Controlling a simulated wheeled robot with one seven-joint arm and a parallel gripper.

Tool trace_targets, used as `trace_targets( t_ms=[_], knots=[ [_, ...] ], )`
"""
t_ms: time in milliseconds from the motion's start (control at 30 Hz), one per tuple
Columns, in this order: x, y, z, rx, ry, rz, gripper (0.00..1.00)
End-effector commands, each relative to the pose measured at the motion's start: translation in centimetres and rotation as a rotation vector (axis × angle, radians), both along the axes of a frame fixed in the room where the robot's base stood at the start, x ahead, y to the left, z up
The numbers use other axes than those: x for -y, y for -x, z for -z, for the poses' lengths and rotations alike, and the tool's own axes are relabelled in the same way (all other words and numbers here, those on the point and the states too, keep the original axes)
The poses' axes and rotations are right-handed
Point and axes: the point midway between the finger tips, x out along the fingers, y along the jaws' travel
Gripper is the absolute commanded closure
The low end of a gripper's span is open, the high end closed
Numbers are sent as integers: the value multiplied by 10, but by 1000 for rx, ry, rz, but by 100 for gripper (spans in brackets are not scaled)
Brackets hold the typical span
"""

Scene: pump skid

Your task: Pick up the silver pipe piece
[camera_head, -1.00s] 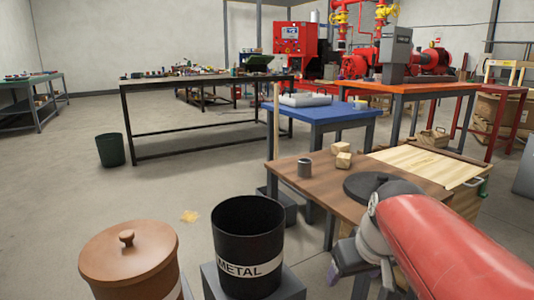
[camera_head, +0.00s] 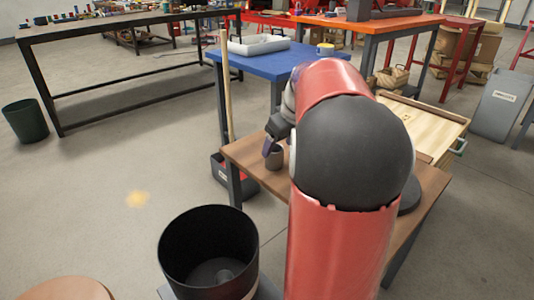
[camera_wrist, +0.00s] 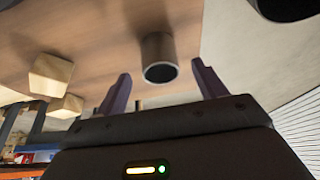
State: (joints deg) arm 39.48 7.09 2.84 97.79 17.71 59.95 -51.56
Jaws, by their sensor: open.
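The silver pipe piece (camera_head: 275,160) stands upright near the left edge of the brown wooden table (camera_head: 243,152). In the wrist view the pipe piece (camera_wrist: 158,60) shows its round, hollow end, and it lies in the picture between the fingertips. My gripper (camera_head: 268,147) is open beside the pipe piece at its upper left, partly hidden by my red arm. In the wrist view my gripper (camera_wrist: 161,70) has two purple fingers spread apart, with nothing held. I cannot tell whether a finger touches the pipe piece.
Two wooden blocks, one nearer (camera_wrist: 50,75) and one behind (camera_wrist: 66,106), rest near the pipe piece. A black metal bin (camera_head: 170,250) stands front left of the table. A broom-like pole (camera_head: 226,95) stands close by.

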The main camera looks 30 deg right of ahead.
Motion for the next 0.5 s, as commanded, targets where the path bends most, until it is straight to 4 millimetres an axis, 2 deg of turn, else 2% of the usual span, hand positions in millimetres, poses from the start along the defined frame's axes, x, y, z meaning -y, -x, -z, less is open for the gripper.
trace_targets(
  t_ms=[333, 500],
  knots=[
    [-3, -25, 42, -2, -2, -1, 30],
    [-4, -30, 52, 0, -1, 0, 30]
  ],
)
